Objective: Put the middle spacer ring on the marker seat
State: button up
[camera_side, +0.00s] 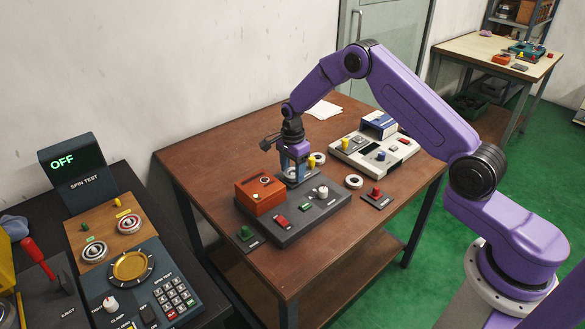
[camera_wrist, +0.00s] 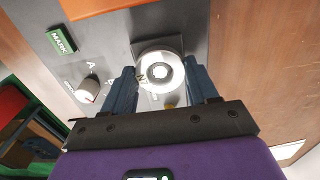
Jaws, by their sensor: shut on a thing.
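My gripper (camera_side: 293,172) reaches down over the back of the dark grey marker unit (camera_side: 292,226). In the wrist view my gripper (camera_wrist: 161,82) has its blue fingers on both sides of a pale spacer ring (camera_wrist: 172,57) and is shut on it. The ring lies flat to the camera, with a bright hole at its middle. It is over a grey plate of the unit; the seat is largely hidden below it, and I cannot tell whether they touch. Two other rings lie on the table, one behind the gripper (camera_side: 319,158) and one to the right (camera_side: 354,181).
The marker unit carries an orange block (camera_side: 260,194), a white knob (camera_side: 322,191), a red switch (camera_side: 281,221) and a green MARK button (camera_wrist: 62,40). A red-knobbed plate (camera_side: 377,199) and green-knobbed plate (camera_side: 246,235) lie nearby.

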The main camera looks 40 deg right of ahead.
dwell(0.4)
jog(key=o, duration=1.3)
jog(key=shift+r, duration=3.75)
